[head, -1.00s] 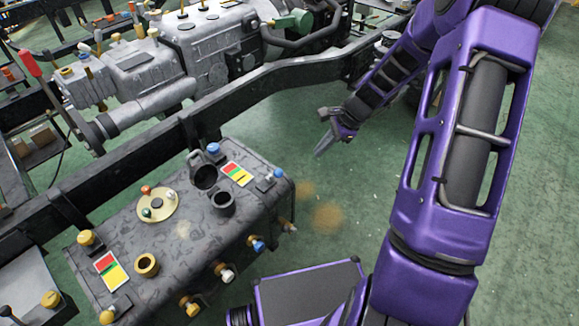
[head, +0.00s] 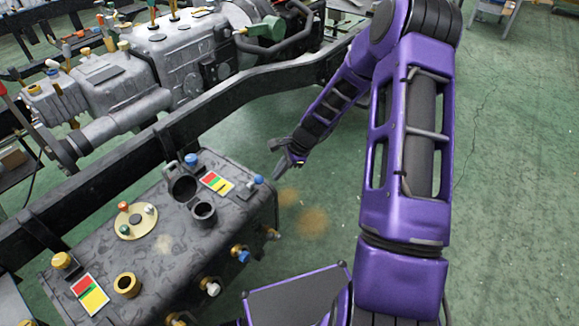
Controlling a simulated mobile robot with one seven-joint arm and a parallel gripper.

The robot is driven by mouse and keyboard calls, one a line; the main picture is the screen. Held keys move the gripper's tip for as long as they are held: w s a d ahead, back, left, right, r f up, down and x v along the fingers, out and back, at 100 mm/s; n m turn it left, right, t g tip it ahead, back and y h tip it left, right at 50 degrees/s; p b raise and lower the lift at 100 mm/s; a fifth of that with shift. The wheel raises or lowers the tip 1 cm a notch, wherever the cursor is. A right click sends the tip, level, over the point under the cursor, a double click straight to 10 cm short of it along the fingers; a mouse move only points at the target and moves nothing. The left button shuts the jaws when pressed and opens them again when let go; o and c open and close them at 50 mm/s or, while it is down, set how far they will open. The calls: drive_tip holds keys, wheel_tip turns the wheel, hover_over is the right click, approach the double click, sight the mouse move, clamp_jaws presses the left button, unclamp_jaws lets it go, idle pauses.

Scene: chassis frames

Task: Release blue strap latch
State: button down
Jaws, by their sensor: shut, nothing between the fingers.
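A dark tank (head: 120,235) with a mottled top carries several coloured fittings. A small latch with a blue knob (head: 257,180) sits near the tank's far right corner, beside a red, yellow and green label (head: 216,184). Another blue-topped fitting (head: 191,160) stands by the raised round lid, and a blue-tipped fitting (head: 241,255) is on the front side. No strap is clearly visible, so I cannot tell for sure which blue part is the strap latch. My gripper (head: 277,172) is shut and empty, just right of the corner blue knob, pointing down-left. Contact cannot be judged.
A black chassis rail (head: 110,185) runs behind the tank, with a grey gearbox (head: 165,65) beyond it. An open filler neck (head: 203,212) stands up from the tank top.

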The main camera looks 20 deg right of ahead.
drive_tip(key=shift+s+a+r, duration=0.1)
drive_tip(key=shift+a+r, duration=0.05)
drive_tip(key=shift+a, duration=0.8)
drive_tip(key=shift+r, duration=0.15)
drive_tip(key=shift+w+a+r+g+p, duration=0.1)
drive_tip(key=shift+w+a+g+p, duration=0.15)
drive_tip(key=shift+p, duration=0.3)
